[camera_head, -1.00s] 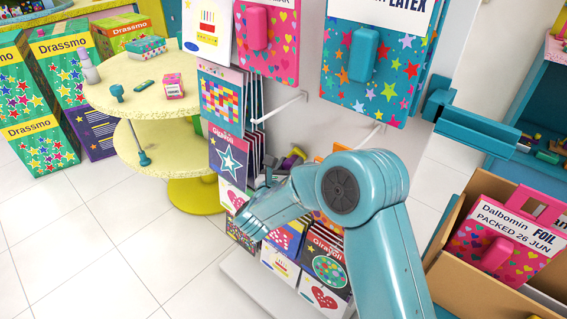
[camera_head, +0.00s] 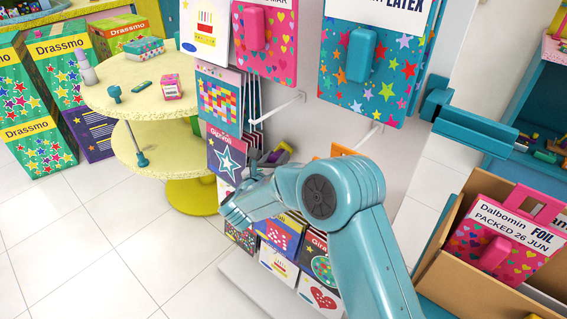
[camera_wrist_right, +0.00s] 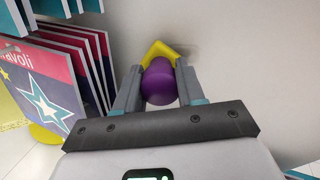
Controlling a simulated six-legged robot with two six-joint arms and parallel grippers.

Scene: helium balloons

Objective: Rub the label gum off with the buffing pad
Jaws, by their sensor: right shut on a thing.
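My right gripper (camera_wrist_right: 158,90) is shut on the buffing pad, which has a purple handle (camera_wrist_right: 158,84) and a yellow pad (camera_wrist_right: 165,50). The yellow pad is up against, or very close to, the pale display panel (camera_wrist_right: 240,60); I cannot tell if it touches. A faint greyish smear, perhaps the label gum (camera_wrist_right: 188,47), shows beside the pad's upper right. In the head view the right gripper (camera_head: 268,162) reaches the panel beside the hanging cards, with the pad partly hidden.
Hanging cards (camera_wrist_right: 62,75) stand close left of the gripper. Metal hooks (camera_head: 285,105) stick out from the panel, with pink and teal packs (camera_head: 370,75) above. A two-tier yellow table (camera_head: 150,100) stands at left. An open cardboard box (camera_head: 460,270) is at lower right.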

